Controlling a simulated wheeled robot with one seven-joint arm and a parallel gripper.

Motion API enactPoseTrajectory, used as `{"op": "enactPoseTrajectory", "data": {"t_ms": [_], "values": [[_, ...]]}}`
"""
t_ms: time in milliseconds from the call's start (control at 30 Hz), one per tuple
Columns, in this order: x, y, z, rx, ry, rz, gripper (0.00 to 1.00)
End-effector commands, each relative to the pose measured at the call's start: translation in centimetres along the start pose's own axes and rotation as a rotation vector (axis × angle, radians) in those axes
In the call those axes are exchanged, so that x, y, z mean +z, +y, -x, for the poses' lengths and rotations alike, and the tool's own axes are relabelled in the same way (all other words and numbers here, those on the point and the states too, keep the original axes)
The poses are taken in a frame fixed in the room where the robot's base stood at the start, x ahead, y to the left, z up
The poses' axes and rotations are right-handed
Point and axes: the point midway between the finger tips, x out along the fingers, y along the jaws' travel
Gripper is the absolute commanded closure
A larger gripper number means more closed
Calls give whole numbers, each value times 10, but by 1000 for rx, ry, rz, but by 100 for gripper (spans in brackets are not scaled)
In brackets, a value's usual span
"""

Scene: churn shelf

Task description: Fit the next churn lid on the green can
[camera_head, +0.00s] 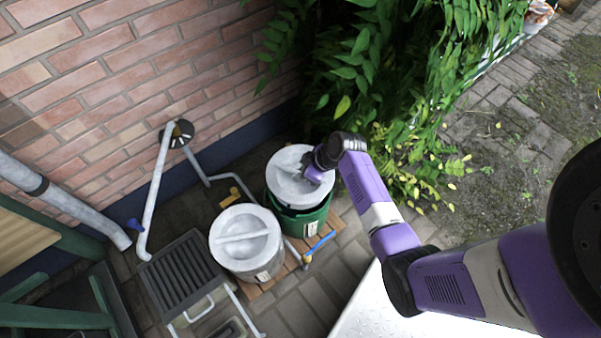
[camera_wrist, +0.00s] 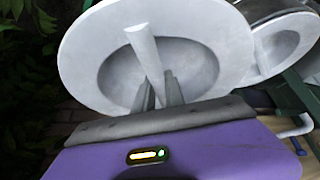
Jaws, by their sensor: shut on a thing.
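The green can (camera_head: 299,222) stands on a wooden pallet against the wall. A round grey churn lid (camera_head: 289,178) is over its mouth, with a dark gap showing between the lid and the can's near rim. I cannot tell whether the lid touches the can anywhere. My gripper (camera_head: 318,168) is shut on the lid's bar handle, reaching in from the right. In the wrist view, the two fingers (camera_wrist: 160,94) pinch the handle at its near end, and the lid (camera_wrist: 85,55) fills the upper middle. The green can is hidden behind the lid there.
A grey can (camera_head: 246,262) with a barred lid (camera_head: 243,232) stands close on the left. A blue-handled tap (camera_head: 318,245) sits in front of the cans. A drain grate (camera_head: 185,272) and pipes lie left. Leafy plants (camera_head: 385,70) crowd behind and right.

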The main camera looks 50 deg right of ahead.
Motion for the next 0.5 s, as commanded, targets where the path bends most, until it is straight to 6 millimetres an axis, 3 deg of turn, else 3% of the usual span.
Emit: {"op": "enactPoseTrajectory", "data": {"t_ms": [500], "values": [[2, 1, -6, 2, 3, 1, 100]]}}
